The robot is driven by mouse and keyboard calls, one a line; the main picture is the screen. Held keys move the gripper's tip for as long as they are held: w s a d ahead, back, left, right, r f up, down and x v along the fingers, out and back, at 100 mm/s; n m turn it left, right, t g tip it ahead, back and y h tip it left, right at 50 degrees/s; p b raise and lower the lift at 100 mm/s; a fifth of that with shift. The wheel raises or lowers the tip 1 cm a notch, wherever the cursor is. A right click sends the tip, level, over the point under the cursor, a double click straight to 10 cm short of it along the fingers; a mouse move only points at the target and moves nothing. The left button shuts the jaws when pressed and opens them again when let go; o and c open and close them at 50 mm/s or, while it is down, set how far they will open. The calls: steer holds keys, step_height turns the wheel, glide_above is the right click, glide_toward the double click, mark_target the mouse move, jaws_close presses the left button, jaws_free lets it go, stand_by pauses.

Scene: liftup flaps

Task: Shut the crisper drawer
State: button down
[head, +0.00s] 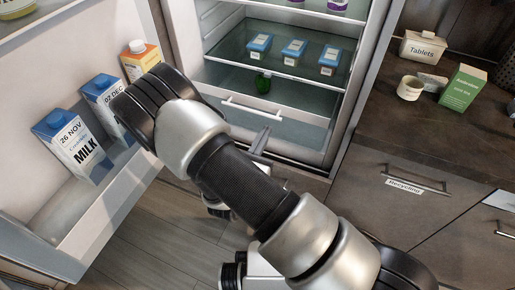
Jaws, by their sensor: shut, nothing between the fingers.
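The crisper drawer (295,122) is at the bottom of the open fridge, in the middle of the head view. It has a clear front with a pale bar handle (250,108), and a green item (263,83) shows inside it. The drawer front seems to stand a little forward of the shelf above; how far is hard to tell. My gripper (261,141) is partly hidden behind my arm. Its narrow grey fingers are shut and empty, low in front of the drawer, below the handle. I cannot tell whether they touch the drawer front.
The open fridge door at left holds milk cartons (72,146) and an orange-white carton (141,58). Several blue-lidded tubs (294,50) stand on the shelf above the drawer. A dark counter (400,125) with a Recycling drawer (400,186) is at right. Wooden floor lies below.

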steer(key=shift+x, duration=1.3)
